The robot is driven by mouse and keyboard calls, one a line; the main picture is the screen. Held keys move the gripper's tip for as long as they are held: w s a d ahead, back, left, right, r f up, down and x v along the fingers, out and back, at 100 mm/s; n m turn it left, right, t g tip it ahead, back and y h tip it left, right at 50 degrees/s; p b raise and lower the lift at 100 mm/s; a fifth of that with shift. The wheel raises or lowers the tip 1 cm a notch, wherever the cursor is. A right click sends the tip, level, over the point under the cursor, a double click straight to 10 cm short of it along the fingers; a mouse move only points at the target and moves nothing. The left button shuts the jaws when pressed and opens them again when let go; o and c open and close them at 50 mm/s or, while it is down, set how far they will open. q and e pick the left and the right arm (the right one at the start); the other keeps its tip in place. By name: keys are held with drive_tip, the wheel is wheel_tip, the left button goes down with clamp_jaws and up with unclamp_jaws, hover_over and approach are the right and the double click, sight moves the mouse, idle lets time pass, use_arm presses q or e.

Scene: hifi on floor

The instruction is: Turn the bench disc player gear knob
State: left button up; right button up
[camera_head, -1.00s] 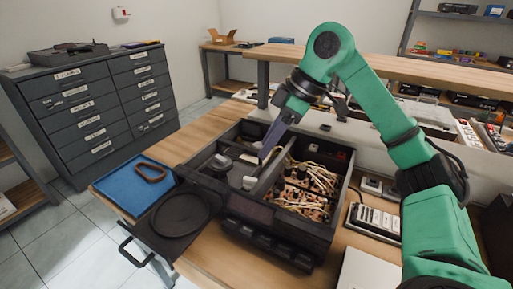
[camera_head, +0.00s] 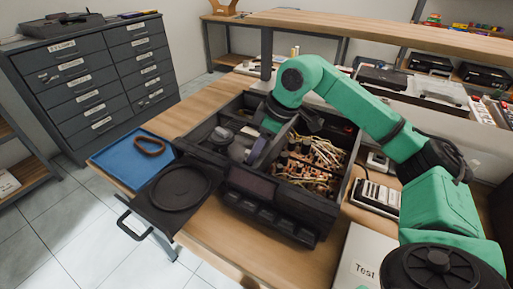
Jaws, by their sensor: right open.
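The disc player (camera_head: 285,232) sits on the bench with its lid off and its black disc tray (camera_head: 178,188) slid out at the front left. Inside, on its left side, are a grey round part (camera_head: 221,135) and a pale part (camera_head: 238,152); I cannot tell which one is the gear knob. My right gripper (camera_head: 250,157) is open, reaching down into the player's left compartment close beside the pale part. The gripper partly hides this area, and contact is unclear. My left gripper is out of view.
Tangled wires and small components (camera_head: 316,160) fill the player's right compartment. A blue mat (camera_head: 118,165) with a brown belt ring (camera_head: 150,146) lies left of the tray. A power strip (camera_head: 378,197) and a white sheet (camera_head: 358,255) lie to the right.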

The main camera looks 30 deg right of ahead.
drive_tip(key=c, duration=0.7)
clamp_jaws()
drive_tip(key=shift+r, duration=0.1)
